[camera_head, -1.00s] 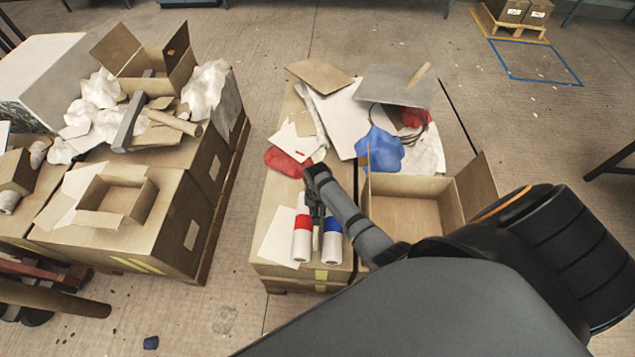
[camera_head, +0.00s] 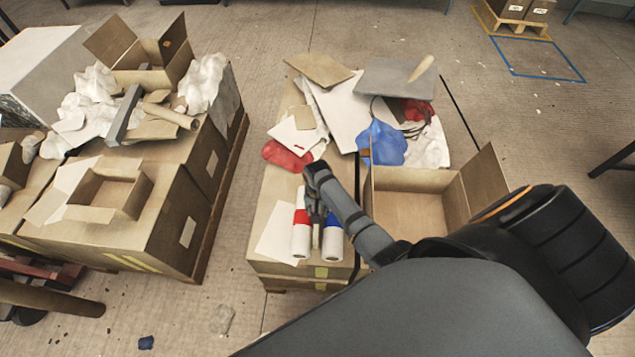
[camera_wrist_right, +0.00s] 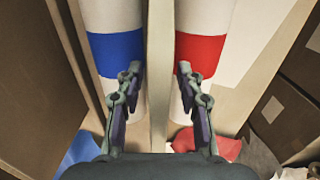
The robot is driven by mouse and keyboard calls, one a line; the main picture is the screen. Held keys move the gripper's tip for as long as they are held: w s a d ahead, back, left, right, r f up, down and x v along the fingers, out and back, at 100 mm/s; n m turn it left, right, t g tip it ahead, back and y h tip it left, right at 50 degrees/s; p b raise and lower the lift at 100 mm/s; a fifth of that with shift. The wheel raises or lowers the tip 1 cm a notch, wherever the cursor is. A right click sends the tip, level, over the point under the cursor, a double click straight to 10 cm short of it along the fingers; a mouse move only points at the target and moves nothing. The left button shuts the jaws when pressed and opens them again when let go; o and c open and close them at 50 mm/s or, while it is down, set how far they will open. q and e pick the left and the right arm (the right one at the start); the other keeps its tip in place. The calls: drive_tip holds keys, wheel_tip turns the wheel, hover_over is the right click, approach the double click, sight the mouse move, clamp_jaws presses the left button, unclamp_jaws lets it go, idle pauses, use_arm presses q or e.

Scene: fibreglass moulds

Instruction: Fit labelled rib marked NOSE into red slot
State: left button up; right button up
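My right gripper (camera_wrist_right: 157,72) is open in the right wrist view, with one finger on each side of a thin pale upright strip (camera_wrist_right: 160,115). Gaps show between the strip and both fingertips. In the head view the right gripper (camera_head: 315,207) is above the red-banded roll (camera_head: 301,243) and blue-banded roll (camera_head: 332,246). No NOSE lettering is readable, and I cannot make out a red slot. My left gripper is out of view.
An open cardboard box (camera_head: 412,205) stands right of the rolls. Behind are red cloth (camera_head: 284,157), blue cloth (camera_head: 385,145), and a pale sheet with a small red mark (camera_head: 297,138). Another cluttered pallet stands left, across a clear floor gap (camera_head: 250,150).

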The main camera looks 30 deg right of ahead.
wheel_tip(320, 180, up, 11)
drive_tip(key=shift+f+p, duration=0.1)
drive_tip(key=shift+p, duration=0.7)
drive_tip(key=shift+o, duration=0.3)
drive_tip(key=shift+r, duration=0.75)
drive_tip(key=shift+o, duration=0.3)
drive_tip(key=shift+w+f, duration=0.1)
